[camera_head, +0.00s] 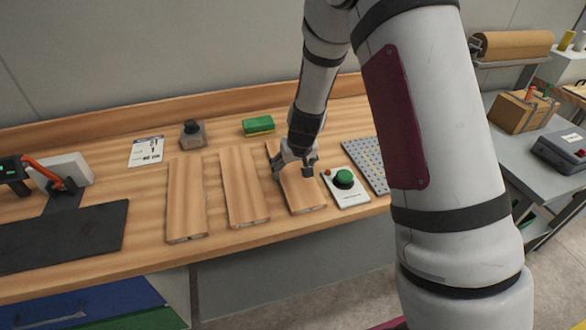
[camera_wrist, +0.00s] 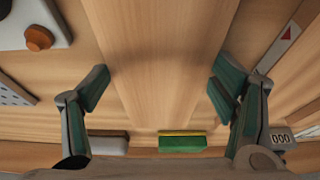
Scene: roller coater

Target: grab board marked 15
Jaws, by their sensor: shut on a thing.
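Three long light-wood boards lie side by side on the wooden bench: a left board (camera_head: 186,198), a middle board (camera_head: 243,188) and a right board (camera_head: 302,192). Small marks show on their front ends, but I cannot read a 15 on any of them. My gripper (camera_head: 292,174) is at the right board, with its fingers on either side of it. In the wrist view, the board (camera_wrist: 164,45) runs between the two dark green fingers of my gripper (camera_wrist: 160,84), which is shut on it. The board appears to lie flat on the bench.
A white box with a green button (camera_head: 344,179) stands close right of the held board, beside a perforated plate (camera_head: 366,160). A green sponge (camera_head: 257,125), a knobbed block (camera_head: 193,134) and a card (camera_head: 146,151) lie behind. A black mat (camera_head: 70,236) is left.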

